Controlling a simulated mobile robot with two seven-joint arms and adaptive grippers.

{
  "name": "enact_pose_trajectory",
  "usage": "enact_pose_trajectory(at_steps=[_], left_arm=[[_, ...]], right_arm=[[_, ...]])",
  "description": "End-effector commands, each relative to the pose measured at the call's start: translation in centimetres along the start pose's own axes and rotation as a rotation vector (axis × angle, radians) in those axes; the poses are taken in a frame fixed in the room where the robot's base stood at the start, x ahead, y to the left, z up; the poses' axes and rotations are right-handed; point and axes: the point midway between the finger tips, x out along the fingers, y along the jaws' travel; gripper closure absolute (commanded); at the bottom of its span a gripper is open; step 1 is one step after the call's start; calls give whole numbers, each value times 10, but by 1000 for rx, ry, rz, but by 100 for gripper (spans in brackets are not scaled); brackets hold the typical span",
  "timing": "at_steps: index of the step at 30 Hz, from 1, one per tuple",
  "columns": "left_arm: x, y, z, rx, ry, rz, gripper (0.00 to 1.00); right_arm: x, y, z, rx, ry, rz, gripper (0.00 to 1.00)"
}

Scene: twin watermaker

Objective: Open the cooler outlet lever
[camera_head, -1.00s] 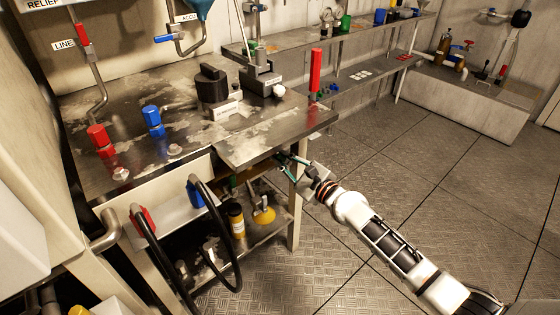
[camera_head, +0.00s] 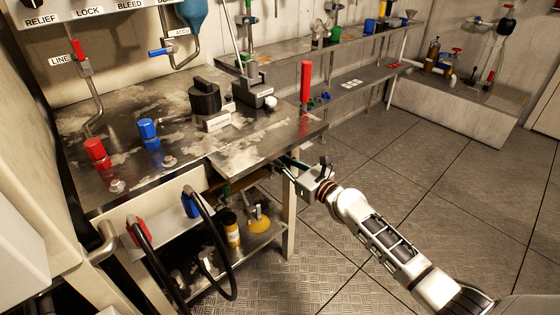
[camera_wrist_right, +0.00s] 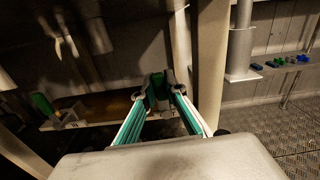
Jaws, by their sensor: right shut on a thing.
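My right gripper (camera_head: 284,161) reaches in under the front right corner of the steel bench. In the right wrist view its two fingers (camera_wrist_right: 160,92) close around a narrow green handle (camera_wrist_right: 157,92), which stands between the fingertips. The handle is mostly hidden by the fingers, and I cannot tell from its shape how far it is turned. No label for the cooler outlet shows beside it. My left gripper is not in view.
The steel bench top (camera_head: 130,110) overhangs the gripper, with a bench leg (camera_head: 290,205) close by. A lower shelf holds a yellow container (camera_head: 231,228). Black hoses (camera_head: 205,235) loop at the front. The floor (camera_head: 430,170) to the right is clear.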

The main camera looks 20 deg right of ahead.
Motion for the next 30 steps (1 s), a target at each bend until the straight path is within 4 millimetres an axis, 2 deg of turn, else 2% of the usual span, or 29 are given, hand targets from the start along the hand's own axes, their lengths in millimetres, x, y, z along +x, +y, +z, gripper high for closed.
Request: enact_pose_trajectory(at_steps=[14,15,16,26,30], left_arm=[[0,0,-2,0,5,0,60],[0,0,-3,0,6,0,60],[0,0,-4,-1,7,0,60],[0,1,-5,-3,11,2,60],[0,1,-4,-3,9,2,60]], right_arm=[[1,-1,2,12,-3,0,100],[1,-1,2,12,-3,0,78],[1,-1,2,12,-3,0,71],[0,-1,1,11,-1,0,71],[-9,-2,-1,10,2,-1,71]])
